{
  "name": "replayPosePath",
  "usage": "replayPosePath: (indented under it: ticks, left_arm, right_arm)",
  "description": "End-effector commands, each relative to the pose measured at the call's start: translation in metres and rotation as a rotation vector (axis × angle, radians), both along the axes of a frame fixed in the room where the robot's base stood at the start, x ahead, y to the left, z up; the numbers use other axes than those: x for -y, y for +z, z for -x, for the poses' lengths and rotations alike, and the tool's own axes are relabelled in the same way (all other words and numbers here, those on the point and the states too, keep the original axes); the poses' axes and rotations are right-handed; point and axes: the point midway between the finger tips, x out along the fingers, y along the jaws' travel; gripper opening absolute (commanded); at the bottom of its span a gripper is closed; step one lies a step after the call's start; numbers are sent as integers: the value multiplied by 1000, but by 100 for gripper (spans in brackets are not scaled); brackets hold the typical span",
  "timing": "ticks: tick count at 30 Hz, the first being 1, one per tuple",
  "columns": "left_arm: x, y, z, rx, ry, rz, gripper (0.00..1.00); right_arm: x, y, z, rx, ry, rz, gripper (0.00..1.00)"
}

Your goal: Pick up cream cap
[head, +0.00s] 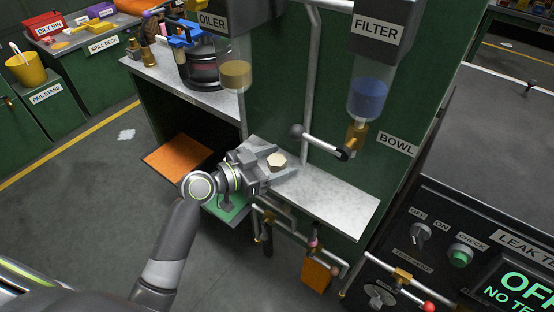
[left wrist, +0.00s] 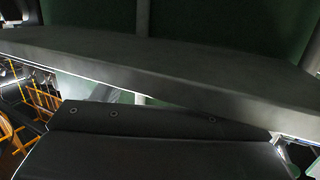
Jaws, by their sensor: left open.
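The cream cap (head: 277,160) is a small, pale, many-sided piece on the grey shelf of the green stand. My left gripper (head: 274,163) reaches over the shelf from the left, with its jaws open. In the head view the cap shows at the jaw end, seemingly between the fingers. I cannot tell whether they touch it. In the left wrist view dark grey surfaces fill most of the picture and I cannot make out the cap there. My right gripper is not in view.
A horizontal lever (head: 322,143) and a white pipe stand just right of the cap. The filter bowl (head: 367,98) and oiler bowl (head: 236,75) hang above. The shelf (head: 335,197) is clear to the right. Pipes and valves run below its front edge.

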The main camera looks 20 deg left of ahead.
Motion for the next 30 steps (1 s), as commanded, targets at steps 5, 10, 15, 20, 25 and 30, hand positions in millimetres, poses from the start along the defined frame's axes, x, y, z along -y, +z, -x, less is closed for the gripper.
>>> replayPosePath:
  ticks: [5, 10, 15, 20, 25, 30]
  left_arm:
    - [2, -1, -2, -1, 0, -2, 66]
    - [2, -1, -2, 0, 0, -1, 58]
    - [2, -1, -2, -1, 0, -1, 36]
    - [2, -1, -2, -1, 0, -1, 19]
    - [2, -1, -2, -1, 0, -1, 19]
    - [1, 2, -1, 1, 0, -1, 19]
  right_arm:
    - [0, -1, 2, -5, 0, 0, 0]
    - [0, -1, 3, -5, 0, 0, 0]
    - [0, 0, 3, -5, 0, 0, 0]
    - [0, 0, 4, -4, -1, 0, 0]
    - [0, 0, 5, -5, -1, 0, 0]
    - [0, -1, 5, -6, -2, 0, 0]
